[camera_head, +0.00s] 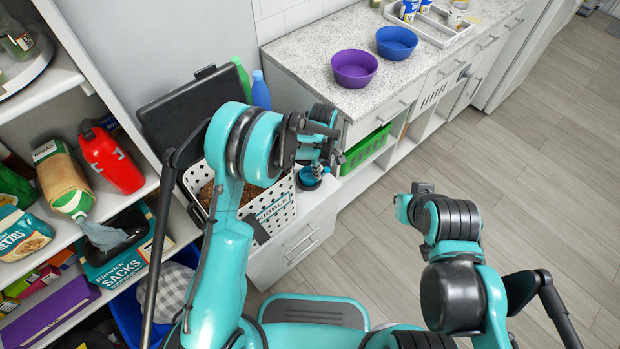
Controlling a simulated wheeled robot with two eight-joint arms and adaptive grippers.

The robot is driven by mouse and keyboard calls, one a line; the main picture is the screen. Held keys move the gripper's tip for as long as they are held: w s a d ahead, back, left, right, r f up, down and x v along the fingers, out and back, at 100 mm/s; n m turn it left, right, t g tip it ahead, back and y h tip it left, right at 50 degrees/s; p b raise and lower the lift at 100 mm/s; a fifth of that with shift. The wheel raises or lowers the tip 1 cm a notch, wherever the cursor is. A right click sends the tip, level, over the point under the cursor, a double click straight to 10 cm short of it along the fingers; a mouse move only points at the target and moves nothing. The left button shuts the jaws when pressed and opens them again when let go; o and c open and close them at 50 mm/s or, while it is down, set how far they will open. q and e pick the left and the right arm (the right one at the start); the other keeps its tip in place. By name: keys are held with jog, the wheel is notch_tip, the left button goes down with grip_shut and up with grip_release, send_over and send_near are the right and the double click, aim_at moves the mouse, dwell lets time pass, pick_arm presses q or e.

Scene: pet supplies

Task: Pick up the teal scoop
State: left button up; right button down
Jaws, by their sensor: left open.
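A small teal-blue thing (309,179), which looks like the teal scoop, sits on the low white cabinet top (317,199) beside the kibble bin. It is partly hidden, so its full shape does not show. My left gripper (321,167) is open, just above and beside it, partly covered by my own left arm. I cannot tell whether the fingers touch it. The white perforated kibble bin (277,211) stands to its left, with brown kibble inside.
A purple bowl (354,68) and a blue bowl (396,42) stand on the speckled counter behind. A blue bottle (261,92) and a dark panel (186,108) stand behind the bin. Shelves with a red bottle (110,158) are at left. The floor at right is clear.

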pick_arm(q)
notch_tip(320, 180, down, 5)
jog(key=shift+r+b, duration=0.15)
jog(key=shift+b, duration=0.9)
grip_shut()
jog(key=shift+r, duration=0.1)
jog(key=shift+r, duration=0.1)
